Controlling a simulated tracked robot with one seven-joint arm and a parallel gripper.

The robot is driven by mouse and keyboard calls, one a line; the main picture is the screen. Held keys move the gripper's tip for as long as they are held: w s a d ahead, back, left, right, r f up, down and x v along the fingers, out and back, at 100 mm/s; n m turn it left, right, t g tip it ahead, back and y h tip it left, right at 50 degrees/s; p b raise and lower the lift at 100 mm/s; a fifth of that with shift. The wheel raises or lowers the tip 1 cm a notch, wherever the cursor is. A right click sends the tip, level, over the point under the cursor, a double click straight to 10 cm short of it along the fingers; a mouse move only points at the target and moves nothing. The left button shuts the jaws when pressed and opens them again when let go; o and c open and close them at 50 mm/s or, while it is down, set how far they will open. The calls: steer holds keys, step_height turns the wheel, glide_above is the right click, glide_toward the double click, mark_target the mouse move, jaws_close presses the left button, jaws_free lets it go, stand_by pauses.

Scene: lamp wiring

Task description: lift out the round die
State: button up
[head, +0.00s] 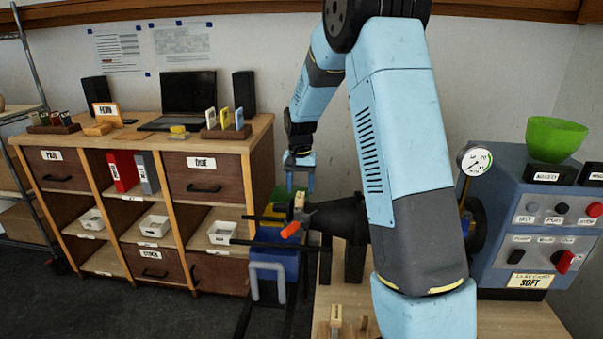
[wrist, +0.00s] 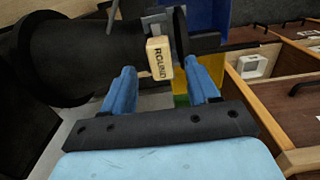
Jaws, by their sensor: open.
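The round die is a cream block marked "ROUND" (wrist: 159,58), sitting at the mouth of a black barrel-shaped machine part (wrist: 75,55). In the head view the die (head: 299,201) is a small pale block just below my gripper, above an orange-tipped handle (head: 290,230). My gripper (head: 300,183) points down with its blue fingers apart. In the wrist view the fingers of my gripper (wrist: 160,70) stand on either side of the die, with gaps visible. I cannot tell how deep the die sits in its holder.
Blue bins (head: 272,262) stand below and left of the barrel. A wooden shelf unit (head: 130,160) is behind to the left. A blue control box (head: 530,220) with a gauge (head: 475,160) and green bowl (head: 556,138) is at right. Another pale block (head: 336,314) stands on the bench.

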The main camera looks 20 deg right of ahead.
steer(key=shift+f, duration=1.4)
steer(key=shift+c, duration=0.3)
jaws_close()
steer(key=c, duration=0.6)
jaws_free()
jaws_close()
steer(key=shift+r, duration=0.75)
step_height(320, 180, up, 12)
steer(key=shift+f, duration=0.15)
stand_by(1.2)
steer(key=shift+w, duration=0.1)
